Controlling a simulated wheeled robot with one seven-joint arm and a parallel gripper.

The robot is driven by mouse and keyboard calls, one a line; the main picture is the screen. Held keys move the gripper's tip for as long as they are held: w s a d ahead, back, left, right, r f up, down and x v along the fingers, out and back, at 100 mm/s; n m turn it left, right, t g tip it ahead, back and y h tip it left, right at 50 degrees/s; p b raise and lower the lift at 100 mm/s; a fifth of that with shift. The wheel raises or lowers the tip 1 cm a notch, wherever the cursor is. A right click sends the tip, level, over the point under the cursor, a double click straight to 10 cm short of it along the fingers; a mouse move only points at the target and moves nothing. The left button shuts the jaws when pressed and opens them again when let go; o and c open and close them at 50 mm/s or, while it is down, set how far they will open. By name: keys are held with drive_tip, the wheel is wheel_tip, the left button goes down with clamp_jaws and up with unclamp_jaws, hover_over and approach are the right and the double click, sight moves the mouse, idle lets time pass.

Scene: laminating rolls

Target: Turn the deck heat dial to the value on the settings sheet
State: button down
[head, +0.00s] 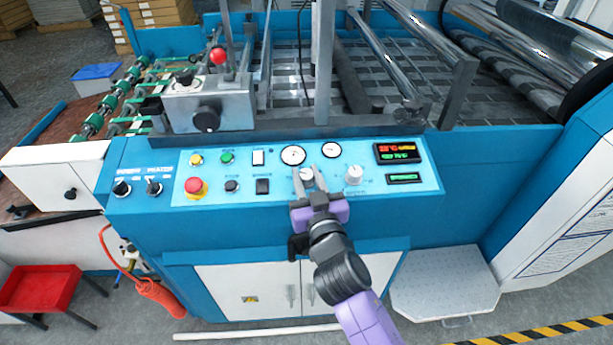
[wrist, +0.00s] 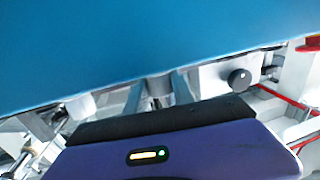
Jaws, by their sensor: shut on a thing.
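My gripper (head: 308,178) reaches up from below to the blue control panel (head: 135,176) in the head view. Its two fingers stand on either side of a small pale dial (head: 306,174) and are shut on it. In the wrist view the fingers (wrist: 159,90) close around a grey knob shape under a large blue surface. A second pale knob (head: 354,174) sits just right of the gripper, apart from it. The dial's scale and pointer are largely hidden by the fingers. The labels are too small to read, and I cannot make out the settings sheet.
Two round gauges (head: 293,155) (head: 331,150) sit just above the gripper. A lit display (head: 397,152) is at the panel's right. A red emergency button (head: 196,187) and several small buttons lie left. Rollers stand behind. A step (head: 443,284) is at lower right.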

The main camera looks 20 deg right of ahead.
drive_tip(key=b, duration=0.2)
drive_tip(key=shift+a+f+m+h+b, duration=0.1)
drive_tip(key=shift+f+m+h+b, duration=0.2)
drive_tip(key=shift+h+b, duration=0.1)
drive_tip(key=shift+h+b, duration=0.3)
drive_tip(key=shift+b, duration=0.35)
drive_tip(key=m+h+b, duration=0.1)
drive_tip(key=b, duration=0.2)
drive_tip(key=m+g+h+b, duration=0.3)
drive_tip(key=m+h+b, duration=0.1)
drive_tip(key=b, duration=0.4)
drive_tip(key=shift+m+h+b, duration=0.4)
drive_tip(key=shift+h, duration=0.3)
drive_tip(key=m+g+h+b, duration=0.3)
drive_tip(key=b, duration=0.1)
drive_tip(key=shift+w+r+m+g, duration=0.1)
drive_tip(key=shift+m+g, duration=0.3)
drive_tip(key=shift+r+m+g+h+b, duration=0.15)
drive_tip(key=shift+m+g+h+b, duration=1.05)
drive_tip(key=shift+m+g+b, duration=0.6)
drive_tip(key=shift+m+g, duration=0.3)
drive_tip(key=shift+g, duration=0.4)
drive_tip(key=c, duration=1.1)
unclamp_jaws()
